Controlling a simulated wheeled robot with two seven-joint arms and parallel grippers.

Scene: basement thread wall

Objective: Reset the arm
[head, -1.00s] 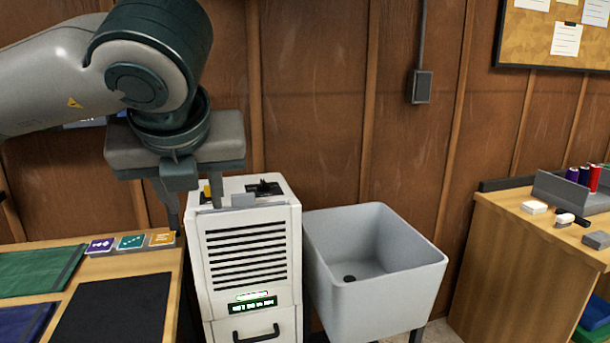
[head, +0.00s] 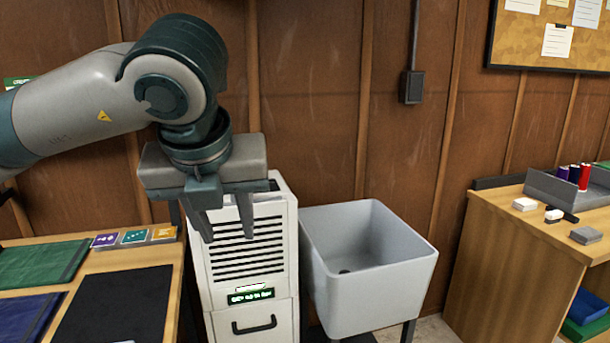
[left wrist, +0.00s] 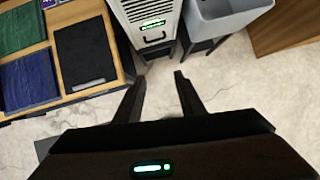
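My left gripper (head: 228,238) hangs from the arm at the upper left in the head view, fingers pointing down. Its two fingers are apart with nothing between them. It is in front of the upper part of a white louvred unit (head: 252,262) and hides most of the unit's top. In the left wrist view the open fingers (left wrist: 159,77) point toward the foot of the white unit (left wrist: 150,12), with bare floor between and below them. My right gripper is in neither view.
A grey sink (head: 375,290) stands right of the unit. A wooden bench (head: 178,275) at left holds a black mat (head: 115,308), green and blue mats and several cards. A wooden counter (head: 505,260) at right carries a grey tray and small items. Pale floor is clear.

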